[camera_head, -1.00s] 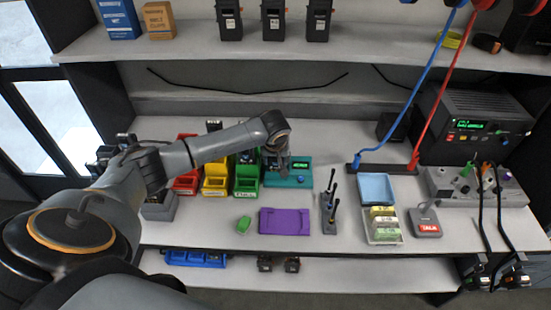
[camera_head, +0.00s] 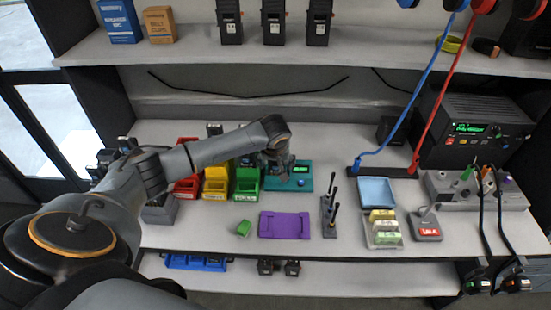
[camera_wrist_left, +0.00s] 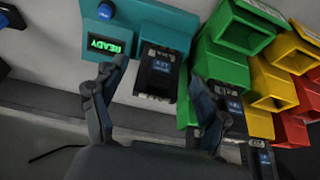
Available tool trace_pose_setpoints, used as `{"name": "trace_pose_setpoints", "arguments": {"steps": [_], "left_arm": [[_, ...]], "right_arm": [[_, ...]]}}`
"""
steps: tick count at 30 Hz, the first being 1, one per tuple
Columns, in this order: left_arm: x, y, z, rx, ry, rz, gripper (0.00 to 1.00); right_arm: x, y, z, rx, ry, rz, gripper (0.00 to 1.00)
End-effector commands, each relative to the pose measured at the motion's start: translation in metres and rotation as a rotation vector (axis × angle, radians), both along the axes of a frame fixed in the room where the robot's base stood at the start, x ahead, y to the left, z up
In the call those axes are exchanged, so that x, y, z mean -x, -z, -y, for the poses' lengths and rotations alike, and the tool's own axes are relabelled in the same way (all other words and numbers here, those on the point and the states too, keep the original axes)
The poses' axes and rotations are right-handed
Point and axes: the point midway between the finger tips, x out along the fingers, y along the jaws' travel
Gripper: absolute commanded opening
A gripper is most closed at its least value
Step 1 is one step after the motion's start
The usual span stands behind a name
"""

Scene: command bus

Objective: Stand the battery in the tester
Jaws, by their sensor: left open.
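The teal tester (camera_head: 303,183) stands at the back of the bench, beside the green bin. In the left wrist view the tester (camera_wrist_left: 168,22) shows a green READY screen (camera_wrist_left: 107,43). A black battery with a blue label (camera_wrist_left: 160,68) is upright at the tester's bay side; whether it is fully seated I cannot tell. My left gripper (camera_wrist_left: 157,95) is open, with its fingers apart on either side of the battery. In the head view my left gripper (camera_head: 279,168) is over the tester's left part and hides the battery there.
Red (camera_head: 187,187), yellow (camera_head: 216,182) and green (camera_head: 247,181) bins stand close left of the tester. A purple tray (camera_head: 284,225), a green item (camera_head: 243,228) and a pen stand (camera_head: 329,215) are in front. Another black battery (camera_wrist_left: 257,157) shows near the bins.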

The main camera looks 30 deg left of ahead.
Motion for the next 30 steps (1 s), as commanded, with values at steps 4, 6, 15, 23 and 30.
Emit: {"name": "trace_pose_setpoints", "arguments": {"steps": [4, 6, 15, 23, 30], "left_arm": [[0.007, -0.021, 0.004, 0.000, 0.001, 0.004, 0.74], [0.011, -0.035, 0.008, 0.001, 0.003, 0.004, 0.74], [0.031, -0.090, 0.019, 0.000, 0.002, 0.002, 0.74], [0.037, -0.107, 0.022, 0.000, -0.001, 0.001, 0.74], [0.037, -0.107, 0.023, -0.001, 0.000, 0.001, 0.74]], "right_arm": [[0.000, 0.000, -0.001, -0.001, 0.001, 0.000, 0.48], [0.000, 0.000, -0.001, -0.001, 0.001, 0.000, 0.48], [0.000, 0.000, -0.002, -0.002, 0.002, 0.000, 0.48], [0.000, 0.000, -0.002, -0.002, 0.002, 0.000, 0.48], [0.000, 0.000, -0.002, -0.002, 0.002, 0.000, 0.48]]}}
